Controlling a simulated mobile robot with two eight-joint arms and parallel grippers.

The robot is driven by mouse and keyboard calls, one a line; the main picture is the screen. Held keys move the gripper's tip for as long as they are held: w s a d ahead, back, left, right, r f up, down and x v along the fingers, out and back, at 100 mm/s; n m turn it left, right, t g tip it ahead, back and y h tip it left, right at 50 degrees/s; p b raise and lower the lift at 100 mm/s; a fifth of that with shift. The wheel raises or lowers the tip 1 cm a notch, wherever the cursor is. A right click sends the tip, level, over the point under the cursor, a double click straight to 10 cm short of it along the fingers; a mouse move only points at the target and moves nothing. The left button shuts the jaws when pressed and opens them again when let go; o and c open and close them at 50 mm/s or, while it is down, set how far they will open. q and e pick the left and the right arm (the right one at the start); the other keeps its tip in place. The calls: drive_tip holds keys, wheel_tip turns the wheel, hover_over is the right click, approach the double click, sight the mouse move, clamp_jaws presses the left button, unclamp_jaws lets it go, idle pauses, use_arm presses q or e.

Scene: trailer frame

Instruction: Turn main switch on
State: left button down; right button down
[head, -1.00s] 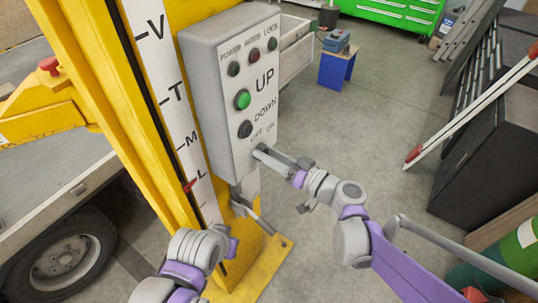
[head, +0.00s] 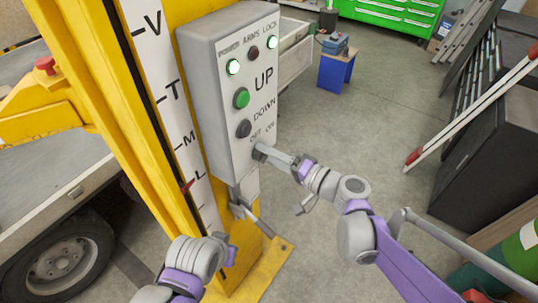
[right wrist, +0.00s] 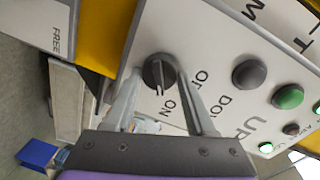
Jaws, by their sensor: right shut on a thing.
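The main switch is a dark round knob (right wrist: 158,72) at the bottom of the grey control box (head: 215,95), with OFF and ON printed beside it. In the right wrist view its ridge points towards ON. My right gripper (head: 262,153) is shut on the knob, one finger on each side. In the head view the gripper hides most of the knob. The POWER lamp (head: 233,67) and the LOCK lamp (head: 272,42) glow white; the ARMS lamp (head: 253,53) is dark. My left gripper (head: 250,213) is below the box, near the yellow post; its opening is unclear.
The green UP button (head: 241,98) and dark DOWN button (head: 244,128) sit above the switch. A yellow post (head: 90,90) stands left of the box. A black cabinet (head: 480,170) is at right.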

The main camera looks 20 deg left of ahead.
idle(0.5)
drive_tip(key=shift+c, duration=1.1)
unclamp_jaws()
drive_tip(key=shift+d, duration=0.1)
drive_tip(key=v, duration=1)
drive_tip(key=shift+d+b, duration=0.3)
drive_tip(key=shift+s, duration=0.15)
